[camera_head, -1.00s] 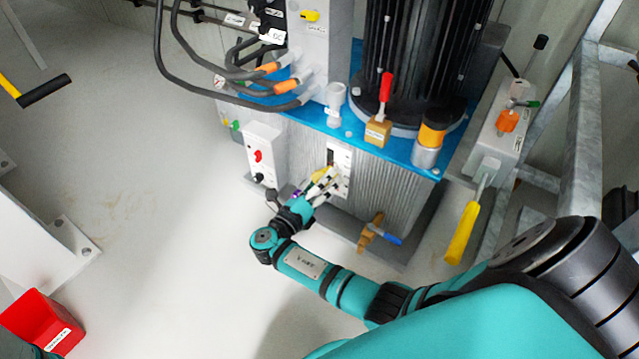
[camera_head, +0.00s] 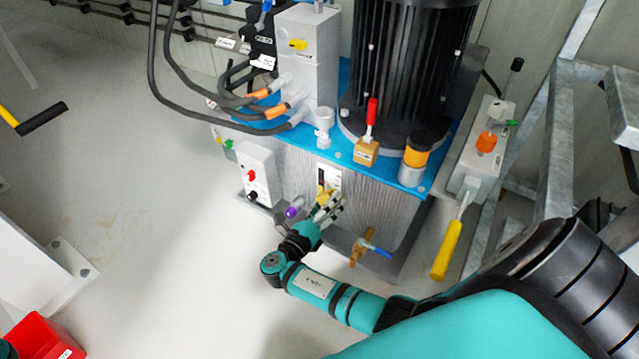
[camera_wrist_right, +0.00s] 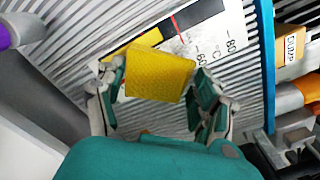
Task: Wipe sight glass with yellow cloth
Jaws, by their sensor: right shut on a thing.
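The yellow cloth (camera_wrist_right: 160,76) is a folded pad held between the fingertips of my right gripper (camera_wrist_right: 158,90) in the right wrist view. In the head view my right gripper (camera_head: 326,205) is at the front of the ribbed tank, with a bit of the yellow cloth (camera_head: 323,194) showing above it. The sight glass (camera_wrist_right: 196,16) is a dark window with a red mark on a white scale plate, just beyond the cloth; it also shows in the head view (camera_head: 321,177). The cloth overlaps the plate's lower part. I cannot tell whether it touches. My left gripper is not in view.
A purple-ended fitting (camera_head: 292,212) sticks out left of my right gripper. A grey switch box (camera_head: 257,172) is farther left. A brass valve with a blue handle (camera_head: 372,248) is low on the right. A yellow-handled lever (camera_head: 447,250) hangs farther right. Open floor lies left.

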